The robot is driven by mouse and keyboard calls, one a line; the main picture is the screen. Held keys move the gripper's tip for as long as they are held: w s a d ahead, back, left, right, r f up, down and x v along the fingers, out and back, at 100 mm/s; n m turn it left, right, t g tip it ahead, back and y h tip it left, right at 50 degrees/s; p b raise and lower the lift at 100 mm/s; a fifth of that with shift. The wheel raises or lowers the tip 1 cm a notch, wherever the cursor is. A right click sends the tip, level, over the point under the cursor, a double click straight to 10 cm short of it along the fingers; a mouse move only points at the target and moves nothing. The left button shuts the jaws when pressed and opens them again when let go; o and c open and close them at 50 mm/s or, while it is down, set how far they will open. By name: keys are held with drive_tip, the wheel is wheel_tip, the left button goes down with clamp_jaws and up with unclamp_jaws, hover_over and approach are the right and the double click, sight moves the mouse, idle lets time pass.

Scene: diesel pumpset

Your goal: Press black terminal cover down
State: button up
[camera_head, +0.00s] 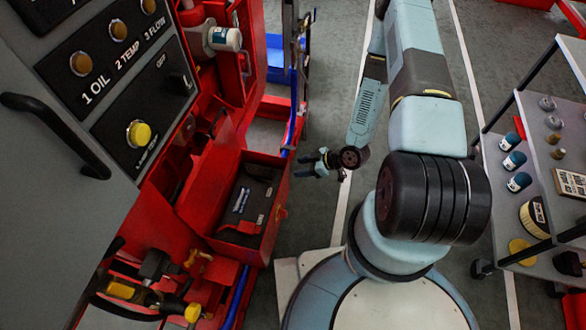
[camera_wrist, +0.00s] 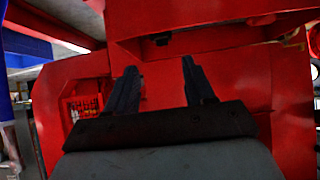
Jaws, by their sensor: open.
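An open red box (camera_head: 268,238) is left of centre in the head view. Its inside is dark, with a black part (camera_head: 258,173) near the back, small pale blue pieces in the middle and black shapes at the front. I cannot tell which black part is the terminal cover. My gripper (camera_head: 309,164) is open and empty, to the right of the box and apart from it, its fingers pointing left. In the wrist view both fingers of my gripper (camera_wrist: 157,80) are spread before red panels. No terminal cover can be made out there.
The grey control panel (camera_head: 120,80) with yellow knobs and a black handle (camera_head: 60,130) fills the left. A shelf trolley (camera_head: 500,205) with parts is at right. Grey floor lies between.

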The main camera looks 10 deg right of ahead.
drive_tip(key=shift+v, duration=0.75)
drive_tip(key=shift+c, duration=0.2)
